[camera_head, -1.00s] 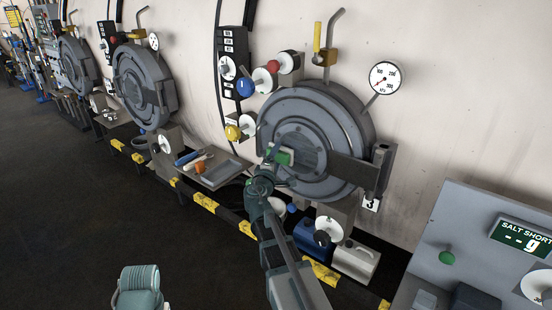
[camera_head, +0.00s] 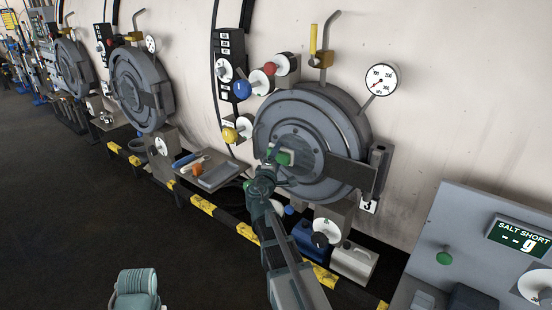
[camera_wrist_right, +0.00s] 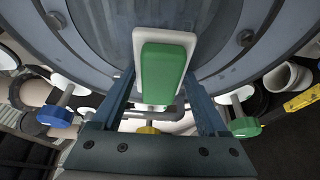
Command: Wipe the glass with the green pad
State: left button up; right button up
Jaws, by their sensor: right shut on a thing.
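The green pad (camera_head: 285,157) has a white backing and is in front of the round grey door of the nearest machine, marked 3. My right gripper (camera_head: 266,168) is shut on it. The right wrist view shows the pad (camera_wrist_right: 166,72) between the two fingers (camera_wrist_right: 160,98). The glass (camera_head: 307,143) is the dark round pane in the middle of the door; the pad and gripper cover its lower left part. Behind the pad in the wrist view, the glass (camera_wrist_right: 215,30) looks grey and streaked. I cannot tell whether the pad touches it.
A thick bar (camera_head: 350,171) crosses the door's right side. A pressure gauge (camera_head: 381,79) and a yellow-handled valve (camera_head: 313,40) stand above. A tray with tools (camera_head: 222,176) is at lower left. A control desk (camera_head: 470,235) stands at right. Dark floor is clear at left.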

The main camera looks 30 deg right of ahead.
aim_at(285, 161)
jog(key=shift+s+d, duration=0.35)
jog(key=shift+s, duration=0.45)
jog(key=shift+s+d, duration=0.3)
jog(key=shift+s, duration=0.5)
jog(key=shift+s+d, duration=0.4)
jog(key=shift+s, duration=0.45)
jog(key=shift+s+d, duration=0.4)
jog(key=shift+s, duration=0.45)
jog(key=shift+w, duration=0.1)
jog(key=shift+w+a, duration=0.45)
jog(key=shift+w, duration=0.4)
jog(key=shift+w+a, duration=0.4)
jog(key=shift+w, duration=0.4)
jog(key=shift+w+a, duration=0.3)
jog(key=shift+w, duration=0.6)
jog(key=shift+w+a, duration=0.3)
jog(key=shift+w, duration=0.55)
jog(key=shift+r, duration=0.15)
